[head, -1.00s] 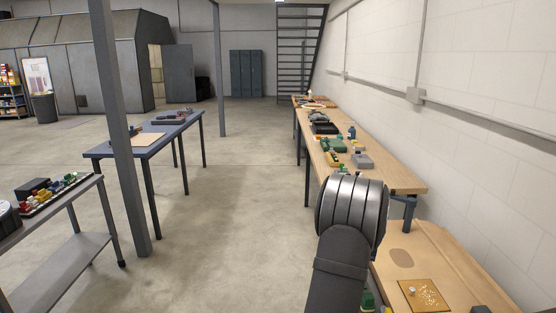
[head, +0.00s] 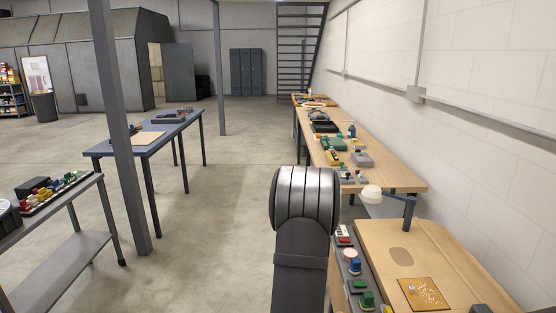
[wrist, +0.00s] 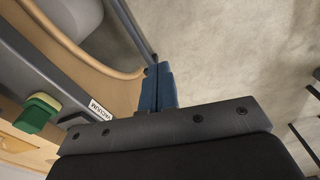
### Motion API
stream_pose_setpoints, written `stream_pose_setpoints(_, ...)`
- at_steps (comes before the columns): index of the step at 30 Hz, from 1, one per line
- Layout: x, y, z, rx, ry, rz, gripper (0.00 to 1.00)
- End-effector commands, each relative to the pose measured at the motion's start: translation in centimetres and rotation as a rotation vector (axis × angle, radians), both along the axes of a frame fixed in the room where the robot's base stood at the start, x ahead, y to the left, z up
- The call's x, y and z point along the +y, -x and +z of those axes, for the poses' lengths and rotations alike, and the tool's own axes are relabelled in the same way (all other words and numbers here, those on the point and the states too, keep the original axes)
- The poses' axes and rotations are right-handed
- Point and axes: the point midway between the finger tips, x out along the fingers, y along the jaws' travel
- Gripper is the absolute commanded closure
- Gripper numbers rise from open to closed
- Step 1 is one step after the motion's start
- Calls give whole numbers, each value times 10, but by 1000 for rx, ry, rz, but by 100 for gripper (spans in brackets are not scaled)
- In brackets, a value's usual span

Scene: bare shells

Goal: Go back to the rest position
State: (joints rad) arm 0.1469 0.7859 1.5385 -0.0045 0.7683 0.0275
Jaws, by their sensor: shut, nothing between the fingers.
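My gripper (wrist: 158,82) shows in the wrist view, its two blue fingers together and nothing between them. Beyond the fingertips are a curved wooden edge (wrist: 95,60) and grey floor. In the head view my dark arm stands upright left of the near wooden workbench (head: 450,255). The gripper itself cannot be made out in the head view.
A grey strip with colored parts (head: 353,265) lies along the bench's left edge. A green and yellow block (wrist: 37,112) is left of the fingers. The aisle floor (head: 225,200) is clear.

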Motion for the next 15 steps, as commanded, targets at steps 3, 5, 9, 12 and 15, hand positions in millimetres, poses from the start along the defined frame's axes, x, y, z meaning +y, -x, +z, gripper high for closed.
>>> stream_pose_setpoints(3,18,11,-8,10,-2,35,100)
stream_pose_setpoints(5,26,17,-11,15,-3,50,100)
stream_pose_setpoints(9,38,25,-16,21,-4,75,100)
stream_pose_setpoints(12,43,29,-18,24,-4,85,100)
stream_pose_setpoints(15,45,31,-19,25,-4,89,100)
